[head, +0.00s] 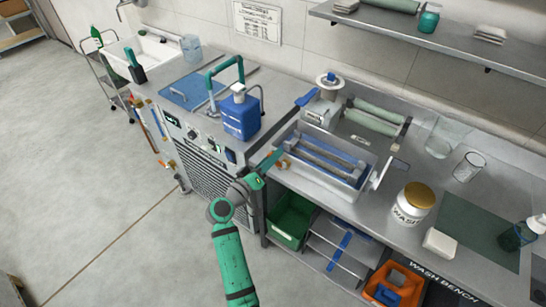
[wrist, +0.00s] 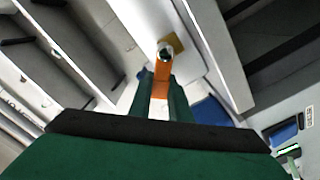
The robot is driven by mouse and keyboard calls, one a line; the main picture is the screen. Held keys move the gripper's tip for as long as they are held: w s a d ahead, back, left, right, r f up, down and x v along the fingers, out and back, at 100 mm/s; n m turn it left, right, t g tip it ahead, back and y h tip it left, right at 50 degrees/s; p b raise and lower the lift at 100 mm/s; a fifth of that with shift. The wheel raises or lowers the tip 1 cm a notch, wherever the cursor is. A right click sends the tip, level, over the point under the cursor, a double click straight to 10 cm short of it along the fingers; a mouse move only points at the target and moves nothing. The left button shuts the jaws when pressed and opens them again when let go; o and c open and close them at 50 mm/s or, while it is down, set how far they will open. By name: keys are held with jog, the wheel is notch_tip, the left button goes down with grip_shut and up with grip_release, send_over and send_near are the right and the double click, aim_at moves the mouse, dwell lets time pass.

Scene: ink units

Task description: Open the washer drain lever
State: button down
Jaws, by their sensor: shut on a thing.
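The washer (head: 316,178) is a steel tub with blue-grey rollers on the wash bench, right of centre in the head view. My gripper (head: 272,160) is at its left front corner. In the wrist view, my gripper (wrist: 161,103) is shut on an orange lever (wrist: 161,74), with one green finger on each side of it. The lever ends at a round metal fitting (wrist: 166,52) beside a yellowish plate. In the head view the lever is mostly hidden by my gripper; a small orange-yellow part (head: 283,164) shows beside it.
A blue jug (head: 240,116) stands on the cabinet left of the washer. A gold-lidded jar (head: 412,203) and clear beakers stand to the right. A green bin (head: 291,220) and an orange crate (head: 392,287) sit below the bench.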

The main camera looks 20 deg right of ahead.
jog(key=c, duration=1.6)
grip_release()
jog(key=shift+w, duration=0.1)
jog(key=shift+c, duration=0.2)
jog(key=shift+d, duration=0.1)
jog(key=v, duration=1.1)
